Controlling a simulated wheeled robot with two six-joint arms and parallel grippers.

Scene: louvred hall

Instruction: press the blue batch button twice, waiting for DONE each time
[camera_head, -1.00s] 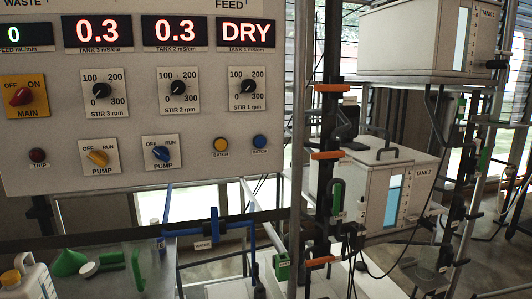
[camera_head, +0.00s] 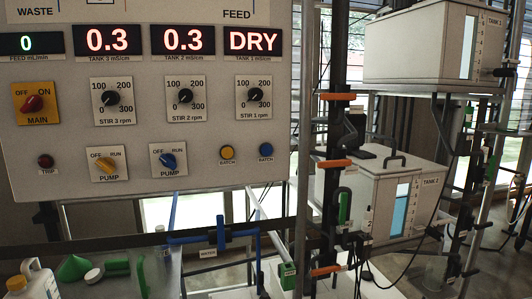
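The blue batch button (camera_head: 266,150) is a small round button at the lower right of the control panel (camera_head: 215,188), above a BATCH label. A yellow batch button (camera_head: 227,152) sits just left of it. The display above STIR 1 (camera_head: 253,41) reads DRY in red; no DONE shows on the panel. The other displays read 0.3, 0.3 and a green 0. Neither of my grippers is in view.
Right of the panel stands a dark post (camera_head: 338,120) with orange clamps, and stacked tanks labelled TANK 1 (camera_head: 420,60) and TANK 2 (camera_head: 375,195). Below the panel are blue pipes (camera_head: 221,236), a white bottle (camera_head: 38,280) and a green funnel (camera_head: 74,268).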

